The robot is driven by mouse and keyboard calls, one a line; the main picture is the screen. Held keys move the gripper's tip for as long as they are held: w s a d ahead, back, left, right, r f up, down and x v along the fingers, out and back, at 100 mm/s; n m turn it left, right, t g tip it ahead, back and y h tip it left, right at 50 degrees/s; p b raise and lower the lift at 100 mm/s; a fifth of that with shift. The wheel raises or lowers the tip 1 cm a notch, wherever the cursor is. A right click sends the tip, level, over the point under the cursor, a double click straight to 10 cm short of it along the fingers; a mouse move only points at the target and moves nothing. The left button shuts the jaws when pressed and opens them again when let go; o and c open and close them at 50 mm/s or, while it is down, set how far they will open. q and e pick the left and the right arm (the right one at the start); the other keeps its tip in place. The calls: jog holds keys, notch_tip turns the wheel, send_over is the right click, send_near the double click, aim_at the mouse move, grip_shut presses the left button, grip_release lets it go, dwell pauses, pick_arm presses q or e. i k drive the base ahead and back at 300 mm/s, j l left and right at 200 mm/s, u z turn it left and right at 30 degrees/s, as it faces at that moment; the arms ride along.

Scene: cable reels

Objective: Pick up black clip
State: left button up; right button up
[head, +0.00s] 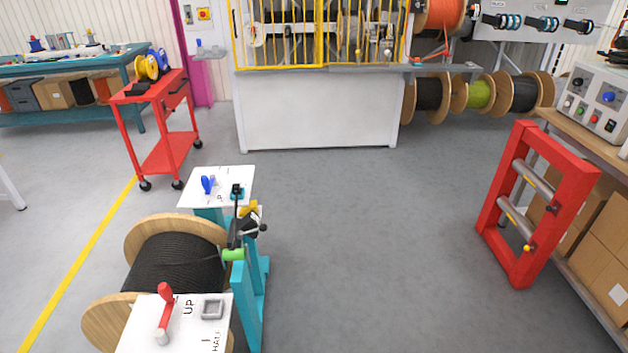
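I cannot tell for sure which item is the black clip. A small black part (237,190) stands upright on the white panel (222,174) at the far end of the teal stand (251,296). A larger black fitting (239,234) sits just below it on the stand's side, beside a yellow part and a green cylinder (234,254). Small black items (139,88) also lie on top of the red cart (148,92). Neither of my grippers shows in the head view.
A wooden reel of black cable (176,262) sits in the teal stand. The near white panel (134,338) carries a red handle (165,306). A red frame (571,183) stands at the right, and a caged machine (320,107) at the back. The middle floor is clear.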

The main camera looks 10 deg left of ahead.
aim_at(236, 187)
jog(key=i+l+z, duration=0.1)
jog(key=i+l, duration=0.25)
jog(key=i, duration=0.15)
jog(key=i+l+z, duration=0.1)
jog(key=i+l, duration=0.2)
jog(key=i, duration=0.15)
